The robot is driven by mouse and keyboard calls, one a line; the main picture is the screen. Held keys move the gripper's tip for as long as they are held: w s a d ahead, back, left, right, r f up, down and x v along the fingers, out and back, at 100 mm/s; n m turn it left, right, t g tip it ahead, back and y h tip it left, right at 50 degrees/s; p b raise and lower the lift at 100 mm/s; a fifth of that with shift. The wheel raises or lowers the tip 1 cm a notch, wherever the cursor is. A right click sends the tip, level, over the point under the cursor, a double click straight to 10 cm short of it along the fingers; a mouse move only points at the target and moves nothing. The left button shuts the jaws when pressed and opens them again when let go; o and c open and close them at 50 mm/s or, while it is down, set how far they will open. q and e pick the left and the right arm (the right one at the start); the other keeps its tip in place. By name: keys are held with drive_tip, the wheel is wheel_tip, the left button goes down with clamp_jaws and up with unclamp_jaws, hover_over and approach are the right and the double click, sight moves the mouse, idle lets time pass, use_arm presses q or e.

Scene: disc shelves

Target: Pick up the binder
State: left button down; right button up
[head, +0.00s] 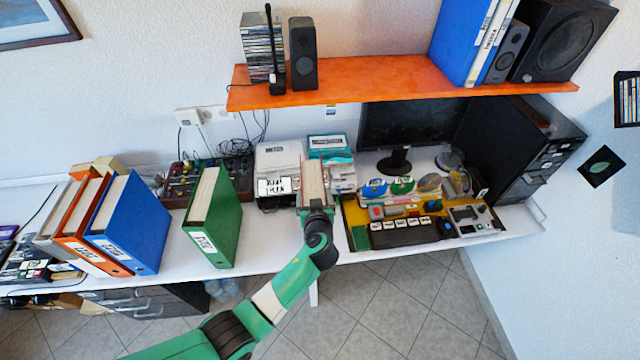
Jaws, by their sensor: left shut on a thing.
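My left gripper (316,209) reaches in over the front of the desk. It is shut on a narrow upright binder (313,182) with pale pages and thin reddish cover edges, seen from above. The gripper hides its near end, and I cannot tell whether its bottom touches the desk. A green binder (228,222) stands alone to the left, apart from the gripper. A blue binder (138,222), an orange binder (78,238) and a grey one (52,226) lean together farther left. My right gripper is not in view.
A white printer (279,165) and a teal-and-white box (328,146) stand close behind the held binder. A cluttered tray (350,222) lies just right of it. An orange shelf (380,83) overhangs the back. The desk is clear between the green binder and the gripper.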

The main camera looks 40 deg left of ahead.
use_arm(q)
drive_tip(key=s+d+r+p, duration=0.1)
drive_tip(key=s+r+p, duration=0.3)
drive_tip(key=s+p, duration=0.4)
drive_tip(key=shift+s+r, duration=0.35)
drive_tip(key=shift+s, duration=0.35)
drive_tip(key=shift+d, duration=0.1)
